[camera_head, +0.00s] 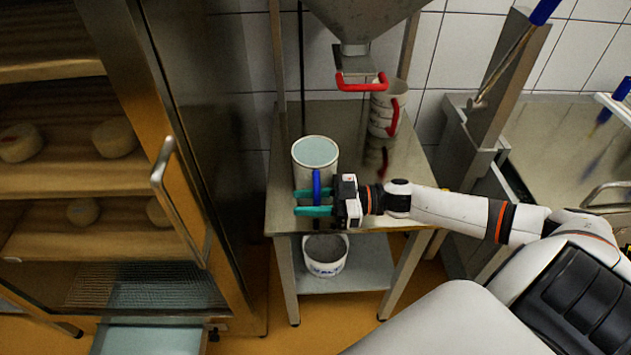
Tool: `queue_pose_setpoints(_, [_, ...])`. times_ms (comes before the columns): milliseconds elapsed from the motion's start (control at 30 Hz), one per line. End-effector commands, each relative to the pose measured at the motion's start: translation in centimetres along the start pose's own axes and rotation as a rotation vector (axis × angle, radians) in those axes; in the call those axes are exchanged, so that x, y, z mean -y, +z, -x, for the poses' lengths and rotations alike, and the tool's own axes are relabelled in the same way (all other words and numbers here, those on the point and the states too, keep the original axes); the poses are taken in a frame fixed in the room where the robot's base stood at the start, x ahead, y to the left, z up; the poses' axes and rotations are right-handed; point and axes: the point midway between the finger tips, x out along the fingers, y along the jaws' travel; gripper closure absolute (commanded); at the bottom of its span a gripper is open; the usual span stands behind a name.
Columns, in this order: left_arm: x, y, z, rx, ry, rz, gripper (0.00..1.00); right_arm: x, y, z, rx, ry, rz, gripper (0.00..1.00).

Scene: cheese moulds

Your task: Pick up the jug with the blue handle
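The jug (316,154) is pale and cylindrical, with a blue handle (317,186) on its near side. It stands upright on the metal table below the funnel. My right gripper (314,202) comes in from the right at the jug's near side. Its two teal fingers are apart, one farther from me and one nearer, with the lower part of the blue handle at the gap between them. I cannot tell whether either finger touches the handle. The fingers hide the jug's lower near side. My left gripper is not in view.
A second jug with a red handle (392,117) stands at the table's back right. A steel funnel with a red lever (361,83) hangs above the table (352,216). A white bucket (325,255) sits on the lower shelf. A cheese cabinet (165,190) stands close on the left.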

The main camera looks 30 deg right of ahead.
Motion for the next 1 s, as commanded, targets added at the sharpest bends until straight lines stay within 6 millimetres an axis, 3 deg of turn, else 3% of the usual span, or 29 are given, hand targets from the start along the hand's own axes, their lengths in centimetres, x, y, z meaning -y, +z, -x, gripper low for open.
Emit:
queue_pose_setpoints(33, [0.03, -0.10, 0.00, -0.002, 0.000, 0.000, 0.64, 0.01, 0.00, 0.02, 0.000, 0.000, 0.000, 0.75])
queue_pose_setpoints(200, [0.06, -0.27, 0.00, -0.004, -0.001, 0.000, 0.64, 0.01, 0.01, 0.03, 0.000, 0.000, 0.000, 1.00])
queue_pose_setpoints(1000, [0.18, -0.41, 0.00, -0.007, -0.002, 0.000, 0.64, 0.00, 0.01, 0.04, 0.000, 0.000, 0.000, 1.00])
